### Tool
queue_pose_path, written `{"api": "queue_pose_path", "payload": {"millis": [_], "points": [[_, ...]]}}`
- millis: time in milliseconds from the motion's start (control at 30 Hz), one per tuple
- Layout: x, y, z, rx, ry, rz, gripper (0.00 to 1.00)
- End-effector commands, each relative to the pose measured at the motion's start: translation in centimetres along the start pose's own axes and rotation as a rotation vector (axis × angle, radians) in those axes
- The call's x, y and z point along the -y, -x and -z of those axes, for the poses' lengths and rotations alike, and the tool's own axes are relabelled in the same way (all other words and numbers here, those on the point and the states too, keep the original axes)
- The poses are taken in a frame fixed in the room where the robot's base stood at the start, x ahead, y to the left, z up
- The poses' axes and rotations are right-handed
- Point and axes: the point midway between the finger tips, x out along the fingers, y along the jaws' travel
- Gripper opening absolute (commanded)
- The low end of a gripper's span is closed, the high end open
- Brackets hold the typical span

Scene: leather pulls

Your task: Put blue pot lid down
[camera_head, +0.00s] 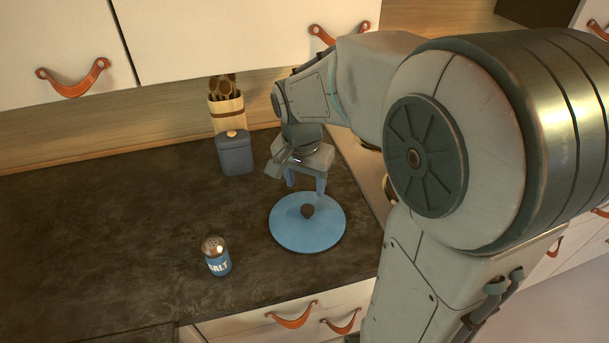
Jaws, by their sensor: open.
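The blue pot lid (290,229) is a round light-blue disc with a dark round knob (307,211) at its middle. It lies flat on the dark countertop (110,225), near the front edge and just left of my arm. My gripper (306,188) is above the back part of the lid, pointing down. Its two blue-grey fingers are apart with nothing between them. The fingertips look clear of the knob, though the exact height above the lid is hard to tell.
A salt shaker (217,257) stands left of the lid. A dark lidded canister (236,155) and a wooden utensil holder (227,112) stand at the back by the wall. Upper cabinets (230,35) with leather pulls hang above. The left countertop is clear.

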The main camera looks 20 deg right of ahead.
Motion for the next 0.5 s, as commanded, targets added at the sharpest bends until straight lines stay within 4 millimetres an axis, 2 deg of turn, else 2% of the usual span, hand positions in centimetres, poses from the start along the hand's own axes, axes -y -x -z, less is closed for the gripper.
{"api": "queue_pose_path", "payload": {"millis": [167, 267, 500], "points": [[-0.1, 1.6, -0.1, -0.003, 0.008, 0.002, 0.53], [-0.8, 2.2, -0.9, -0.013, 0.058, 0.010, 0.53], [-5.4, 3.6, -5.1, -0.072, 0.361, 0.062, 0.53]]}}
